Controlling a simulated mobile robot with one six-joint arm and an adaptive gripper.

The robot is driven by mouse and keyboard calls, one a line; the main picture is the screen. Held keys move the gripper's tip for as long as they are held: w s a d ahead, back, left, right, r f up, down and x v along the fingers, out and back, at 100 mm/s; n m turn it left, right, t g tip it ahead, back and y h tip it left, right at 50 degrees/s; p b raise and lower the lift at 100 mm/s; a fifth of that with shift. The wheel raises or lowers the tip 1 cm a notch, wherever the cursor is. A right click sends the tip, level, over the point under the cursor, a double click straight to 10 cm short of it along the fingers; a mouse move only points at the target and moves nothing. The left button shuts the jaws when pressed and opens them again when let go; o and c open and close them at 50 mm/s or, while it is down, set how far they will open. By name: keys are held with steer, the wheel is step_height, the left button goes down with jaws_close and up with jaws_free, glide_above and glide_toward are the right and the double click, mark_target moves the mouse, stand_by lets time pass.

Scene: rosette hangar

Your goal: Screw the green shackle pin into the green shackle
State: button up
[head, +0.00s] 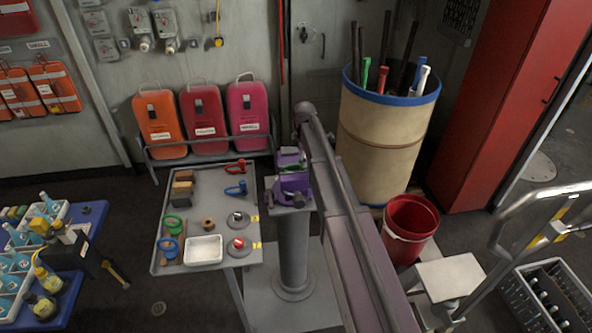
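A purple vise (290,188) stands on a grey pedestal in the middle of the head view. A small green thing (290,153) shows at its top, partly hidden by my arm; it may be the green shackle, but it is too small to be sure. A green ring-shaped thing (174,224) lies at the left of the grey table; I cannot tell whether it is a shackle. I cannot make out the green pin. My arm reaches up past the right side of the vise, and my gripper cannot be seen.
The grey table (213,205) holds a white tray (203,250), red and blue items and round discs. A tall tan drum (383,140) and a red bucket (409,227) stand right of my arm. A blue table (62,305) with bottles is at left.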

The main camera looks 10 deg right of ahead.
jaws_close()
steer(key=m, duration=0.3)
steer(key=shift+m, duration=0.4)
steer(key=m, duration=0.4)
steer(key=shift+m, duration=1)
